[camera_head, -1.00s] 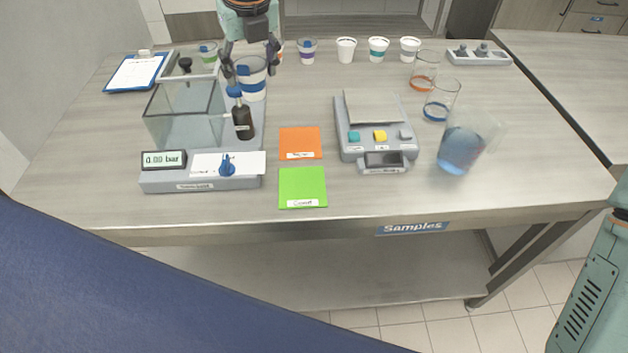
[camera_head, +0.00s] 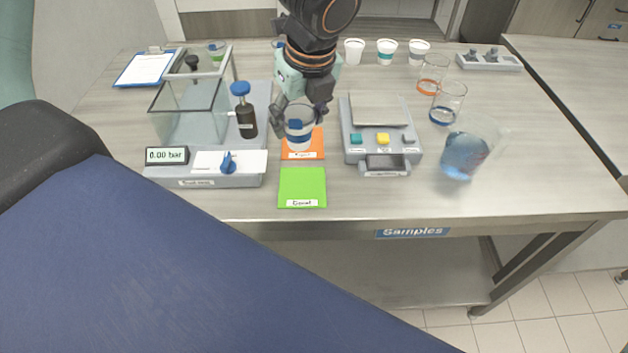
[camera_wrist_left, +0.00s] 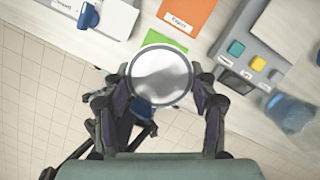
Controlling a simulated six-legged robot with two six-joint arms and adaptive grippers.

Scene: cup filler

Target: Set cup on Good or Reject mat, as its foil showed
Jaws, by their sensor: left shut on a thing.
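My left gripper (camera_head: 302,118) is shut on a clear cup with a blue band (camera_head: 299,136). In the head view the cup overlaps the orange mat (camera_head: 312,150), and I cannot tell its exact height. The left wrist view looks down on the cup's round grey-white top (camera_wrist_left: 160,75) between the fingers. There the orange mat (camera_wrist_left: 188,12) lies beyond the cup and a strip of the green mat (camera_wrist_left: 160,40) shows at its rim. In the head view the labelled green mat (camera_head: 302,184) lies bare at the table front. My right gripper is not in view.
A pressure station with a clear chamber (camera_head: 190,110) and a dark bottle (camera_head: 246,122) stands left of the mats. A scale with coloured buttons (camera_head: 378,112) stands right. A blue-filled container (camera_head: 464,154), empty glasses (camera_head: 448,103) and several cups stand further right and back.

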